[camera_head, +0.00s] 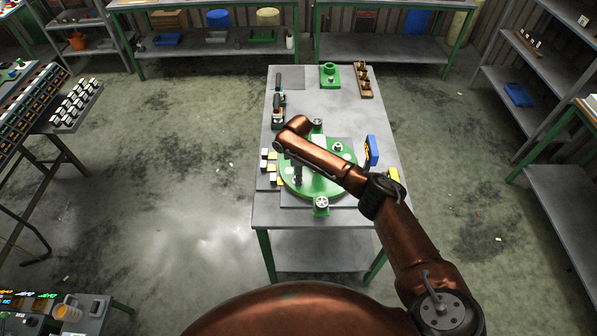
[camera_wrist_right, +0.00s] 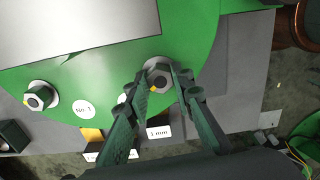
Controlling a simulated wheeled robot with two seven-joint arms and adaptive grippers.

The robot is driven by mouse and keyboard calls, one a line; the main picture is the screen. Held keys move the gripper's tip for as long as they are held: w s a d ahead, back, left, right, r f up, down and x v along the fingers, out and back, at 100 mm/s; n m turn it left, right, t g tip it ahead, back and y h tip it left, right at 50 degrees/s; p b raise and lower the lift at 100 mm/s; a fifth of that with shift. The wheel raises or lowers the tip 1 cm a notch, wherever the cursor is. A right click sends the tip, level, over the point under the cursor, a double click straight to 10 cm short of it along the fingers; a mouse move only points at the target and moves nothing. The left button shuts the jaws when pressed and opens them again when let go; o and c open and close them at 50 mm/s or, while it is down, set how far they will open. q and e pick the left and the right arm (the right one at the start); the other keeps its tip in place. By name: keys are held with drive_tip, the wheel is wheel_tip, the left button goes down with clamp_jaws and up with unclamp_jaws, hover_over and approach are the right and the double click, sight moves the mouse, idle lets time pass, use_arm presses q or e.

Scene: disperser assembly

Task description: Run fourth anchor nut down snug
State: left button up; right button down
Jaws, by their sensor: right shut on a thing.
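The green round disperser base (camera_head: 318,187) lies on the table in the head view, and its green plate (camera_wrist_right: 205,28) fills the top of the right wrist view. In that view my right gripper (camera_wrist_right: 162,82) is shut on a grey hex nut (camera_wrist_right: 157,66) near the plate's edge. The fingers sit on both sides of the nut and partly hide it. Another hex nut on a stud (camera_wrist_right: 40,97) stands to the left, apart from the fingers. In the head view my right gripper (camera_head: 298,178) is small and dark beneath my arm. My left gripper is out of view.
The grey table (camera_head: 375,205) carries yellow and white blocks (camera_head: 267,167), a blue part (camera_head: 371,150) at the right, a green part (camera_head: 330,75) and a wooden rack (camera_head: 362,80) at the back. Shelves line the back and sides. The floor around the table is open.

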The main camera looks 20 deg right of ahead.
drive_tip(key=m+p, duration=0.3)
drive_tip(key=m, duration=0.1)
drive_tip(key=shift+r+m, duration=0.15)
drive_tip(key=shift+m, duration=0.15)
drive_tip(key=shift+m+p, duration=1.35)
drive_tip(key=shift+m, duration=0.65)
drive_tip(key=c, duration=1.7)
unclamp_jaws()
wheel_tip(320, 180, up, 12)
drive_tip(key=shift+f, duration=0.15)
